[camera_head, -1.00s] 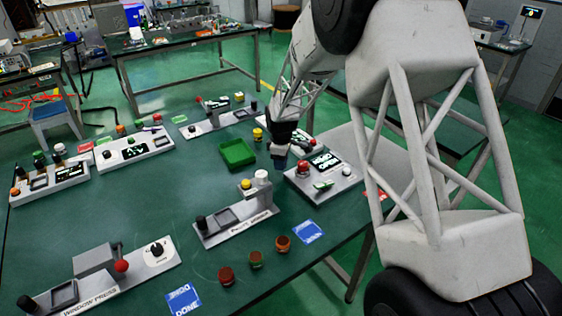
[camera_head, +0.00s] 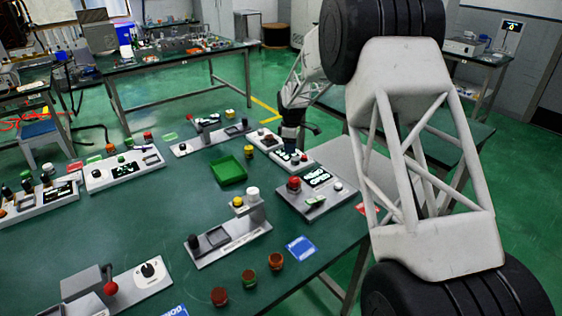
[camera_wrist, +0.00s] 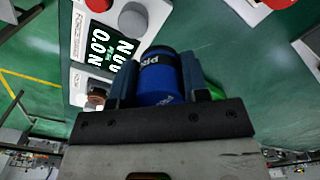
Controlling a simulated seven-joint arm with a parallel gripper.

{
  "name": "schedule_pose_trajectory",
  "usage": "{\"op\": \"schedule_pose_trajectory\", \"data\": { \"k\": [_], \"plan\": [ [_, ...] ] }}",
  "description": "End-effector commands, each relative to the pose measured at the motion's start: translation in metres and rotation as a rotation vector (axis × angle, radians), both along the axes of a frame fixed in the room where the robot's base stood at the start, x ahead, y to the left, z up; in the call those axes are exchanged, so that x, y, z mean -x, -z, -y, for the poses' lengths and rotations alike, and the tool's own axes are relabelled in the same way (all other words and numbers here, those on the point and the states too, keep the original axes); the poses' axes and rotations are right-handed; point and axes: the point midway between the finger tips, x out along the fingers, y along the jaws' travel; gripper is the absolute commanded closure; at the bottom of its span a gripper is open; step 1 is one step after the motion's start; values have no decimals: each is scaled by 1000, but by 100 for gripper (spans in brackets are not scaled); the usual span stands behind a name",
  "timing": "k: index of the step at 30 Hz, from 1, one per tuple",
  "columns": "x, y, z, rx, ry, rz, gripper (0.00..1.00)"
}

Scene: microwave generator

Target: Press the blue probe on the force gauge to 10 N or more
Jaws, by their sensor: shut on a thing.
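The blue probe (camera_wrist: 160,80) with white lettering is between the two dark fingers of my gripper (camera_wrist: 158,68) in the wrist view. My gripper is shut on it. The force gauge (camera_wrist: 78,75) is a pale panel at the upper left of the wrist view. Its display (camera_wrist: 105,45) reads 0.0 N. A grey round part (camera_wrist: 133,20) and a brown knob (camera_wrist: 97,95) sit on it. In the head view my gripper (camera_head: 290,142) is over the force gauge (camera_head: 262,136) at the back right of the table. The probe's tip and any contact are hidden.
A device with a red button (camera_head: 293,183) stands just in front of the gauge. A green tray (camera_head: 228,172) lies to the left. Other panels and several small knobs are spread over the green table. Bare table lies between them.

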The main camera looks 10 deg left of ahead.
Motion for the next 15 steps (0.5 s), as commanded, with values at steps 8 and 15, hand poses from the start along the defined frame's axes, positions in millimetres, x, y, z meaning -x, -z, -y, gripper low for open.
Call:
{"op": "schedule_pose_trajectory", "data": {
  "k": [8, 15],
  "plan": [
    [-29, -15, 16, 0, 0, 0, 91],
    [-31, -16, 17, 0, 0, -1, 91]
  ]
}}
